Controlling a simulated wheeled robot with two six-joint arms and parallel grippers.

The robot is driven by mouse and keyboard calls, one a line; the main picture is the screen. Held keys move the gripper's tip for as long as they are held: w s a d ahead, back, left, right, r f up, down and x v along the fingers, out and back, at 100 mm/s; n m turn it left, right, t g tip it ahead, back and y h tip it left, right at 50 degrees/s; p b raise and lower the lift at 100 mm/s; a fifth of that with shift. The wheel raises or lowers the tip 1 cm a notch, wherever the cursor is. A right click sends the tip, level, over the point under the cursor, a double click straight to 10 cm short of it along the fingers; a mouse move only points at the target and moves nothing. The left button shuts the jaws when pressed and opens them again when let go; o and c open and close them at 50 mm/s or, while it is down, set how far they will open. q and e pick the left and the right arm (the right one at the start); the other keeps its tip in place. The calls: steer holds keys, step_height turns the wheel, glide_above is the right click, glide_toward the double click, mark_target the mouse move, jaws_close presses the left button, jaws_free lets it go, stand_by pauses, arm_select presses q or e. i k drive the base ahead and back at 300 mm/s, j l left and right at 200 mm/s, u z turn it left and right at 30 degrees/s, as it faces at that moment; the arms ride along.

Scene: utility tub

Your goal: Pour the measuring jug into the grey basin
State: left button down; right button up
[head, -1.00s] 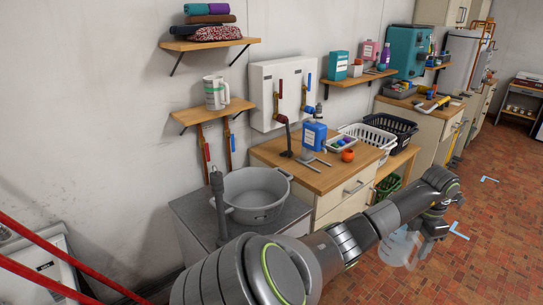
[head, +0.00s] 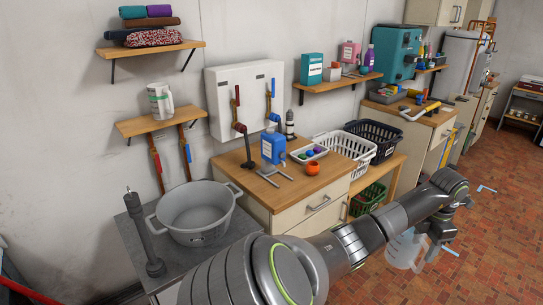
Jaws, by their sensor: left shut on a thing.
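The grey basin (head: 165,219) is a round tub with two side handles. It stands upright on a grey stand at the left, and its visible inside looks empty. My left gripper (head: 437,240) is at the lower right, shut on a clear, see-through measuring jug (head: 403,251). The jug hangs in front of the cabinets over the tiled floor, well to the right of the basin. It looks roughly upright; I cannot tell whether it holds liquid. My left arm crosses the bottom of the view. My right gripper is not in view.
A dark upright post (head: 144,235) stands at the basin's left. A wall shelf (head: 160,121) with a white jug (head: 160,101) is above the basin.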

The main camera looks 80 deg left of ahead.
mark_target(196, 214)
steer(key=i, duration=0.85)
steer(key=i+u, duration=0.1)
steer(key=u, duration=1.2)
